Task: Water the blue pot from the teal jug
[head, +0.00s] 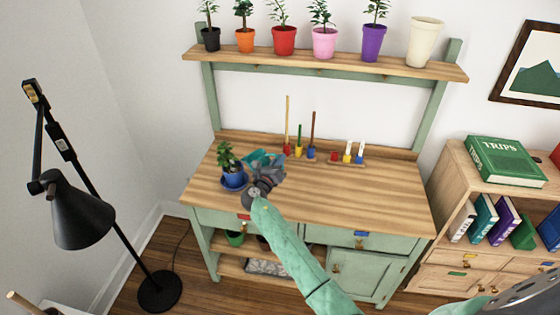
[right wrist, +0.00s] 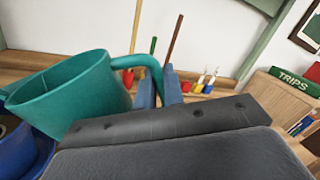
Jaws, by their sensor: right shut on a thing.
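The blue pot (head: 233,181) holds a leafy plant and stands on a blue saucer at the left of the bench top. Its blue edge also shows at the lower left of the right wrist view (right wrist: 14,152). The teal jug (head: 260,158) is just right of the plant and partly hidden by my right gripper (head: 268,177). In the right wrist view the jug (right wrist: 78,95) leans left, its wide mouth toward the pot side. My right gripper's fingers (right wrist: 160,88) are shut on the jug's handle. Whether water flows cannot be seen. My left gripper is not in view.
The wooden bench top (head: 350,195) is clear to the right. Upright tools (head: 311,135) and small coloured items (head: 347,157) stand along its back. Several potted plants line the shelf (head: 390,68) above. A black lamp (head: 82,215) stands left, a bookcase (head: 480,215) right.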

